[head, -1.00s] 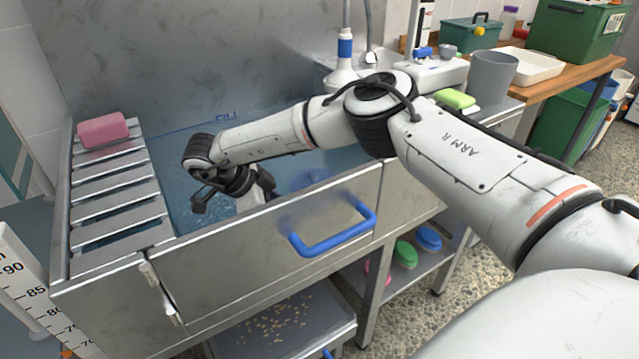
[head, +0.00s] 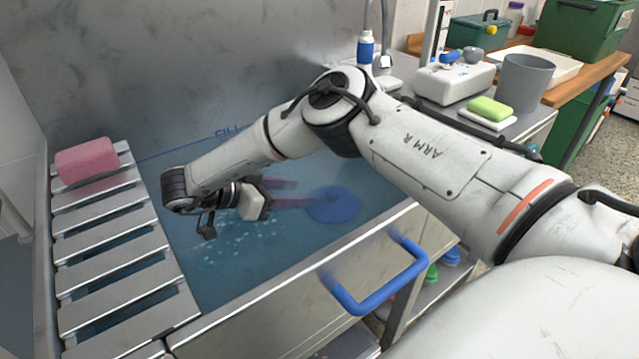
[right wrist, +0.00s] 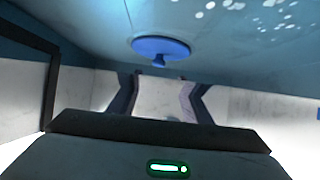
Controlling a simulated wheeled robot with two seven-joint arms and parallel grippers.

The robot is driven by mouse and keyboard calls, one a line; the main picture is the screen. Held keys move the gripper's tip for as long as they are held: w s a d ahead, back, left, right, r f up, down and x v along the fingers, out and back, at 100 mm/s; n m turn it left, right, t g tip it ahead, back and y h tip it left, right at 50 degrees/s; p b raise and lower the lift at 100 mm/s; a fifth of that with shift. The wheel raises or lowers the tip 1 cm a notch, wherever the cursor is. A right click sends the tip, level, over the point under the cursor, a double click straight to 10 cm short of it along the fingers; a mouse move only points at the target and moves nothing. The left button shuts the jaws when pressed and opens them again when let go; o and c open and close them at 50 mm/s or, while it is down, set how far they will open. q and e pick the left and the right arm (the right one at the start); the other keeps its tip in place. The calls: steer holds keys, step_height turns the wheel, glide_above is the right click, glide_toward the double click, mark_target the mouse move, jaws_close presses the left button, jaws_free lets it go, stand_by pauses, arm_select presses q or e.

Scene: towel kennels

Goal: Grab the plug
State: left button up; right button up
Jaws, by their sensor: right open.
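The plug (head: 336,207) is a round blue disc in the bottom of the water-filled tub. In the right wrist view the plug (right wrist: 160,47) shows a small knob, in line with the gap between the fingers. My right gripper (head: 304,192) is open and low in the tub, its fingers pointing right toward the plug. In the right wrist view the fingers of my right gripper (right wrist: 160,84) stand apart on either side of the knob's line, with nothing between them. They appear short of the knob; the exact gap is hard to tell. My left gripper is out of view.
A slatted rack (head: 115,250) with a pink sponge (head: 87,162) spans the tub's left end. The tub's front wall (head: 290,310) carries a blue handle (head: 377,290). A grey cup (head: 526,82) and green soap (head: 490,107) stand at the right.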

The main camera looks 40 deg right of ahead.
mark_target(328, 195)
steer(key=x, duration=0.4)
steer(key=shift+s+d+f, duration=0.1)
steer(key=shift+s+d, duration=0.15)
steer(key=shift+s, duration=0.05)
steer(key=b+x, duration=0.1)
steer(key=x, duration=0.4)
steer(key=shift+d+f, duration=0.15)
steer(key=shift+f, duration=0.2)
jaws_close()
